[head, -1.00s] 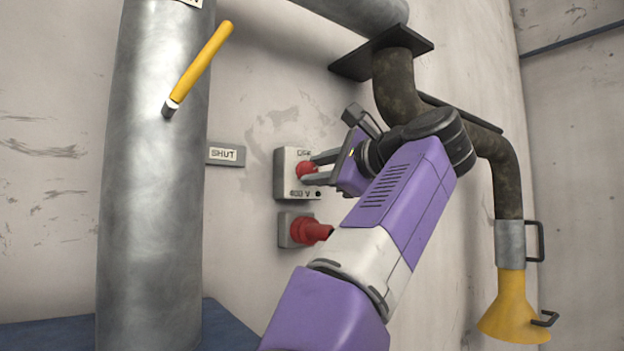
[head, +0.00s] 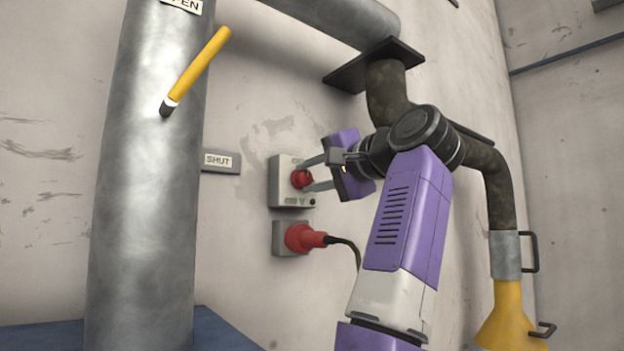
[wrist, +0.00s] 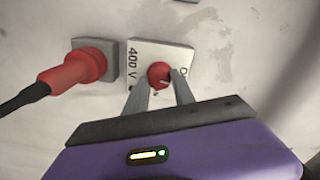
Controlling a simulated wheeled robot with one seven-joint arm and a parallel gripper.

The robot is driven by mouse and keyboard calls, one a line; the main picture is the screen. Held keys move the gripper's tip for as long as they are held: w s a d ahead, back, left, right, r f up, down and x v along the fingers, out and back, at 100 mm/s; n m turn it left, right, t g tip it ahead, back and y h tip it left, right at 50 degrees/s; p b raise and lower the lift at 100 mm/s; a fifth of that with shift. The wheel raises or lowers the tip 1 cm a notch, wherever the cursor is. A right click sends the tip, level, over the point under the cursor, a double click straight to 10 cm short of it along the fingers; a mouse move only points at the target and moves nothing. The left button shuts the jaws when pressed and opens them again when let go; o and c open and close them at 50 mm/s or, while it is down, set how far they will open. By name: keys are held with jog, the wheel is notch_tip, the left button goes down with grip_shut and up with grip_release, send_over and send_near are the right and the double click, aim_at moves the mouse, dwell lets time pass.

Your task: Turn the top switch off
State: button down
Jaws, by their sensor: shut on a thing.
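The top switch is a red rotary knob (head: 301,179) on a pale grey box (head: 283,198) on the wall. It also shows in the wrist view as a red knob (wrist: 159,73) on a plate with "400 V" lettering and part of another word. My gripper (head: 306,174) reaches in from the right, with its two grey fingers on either side of the knob, one above and one below. It is shut on the knob. In the wrist view the fingers (wrist: 162,82) flank the knob. The fingers partly cover the box's lettering.
A red plug (head: 305,238) with a dark cable sits in a socket just below the box. A large metal pipe (head: 150,200) with a yellow lever (head: 200,68) stands at left, beside a "SHUT" label (head: 220,161). A dark pipe with a yellow funnel (head: 508,318) hangs at right.

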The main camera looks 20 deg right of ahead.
jog(key=shift+a+f+n, duration=0.1)
jog(key=shift+f+n, duration=0.05)
jog(key=shift+n, duration=0.45)
jog(key=c, duration=1.1)
grip_release()
jog(key=shift+o, duration=0.2)
jog(key=b+v, duration=0.3)
jog(key=v, duration=0.5)
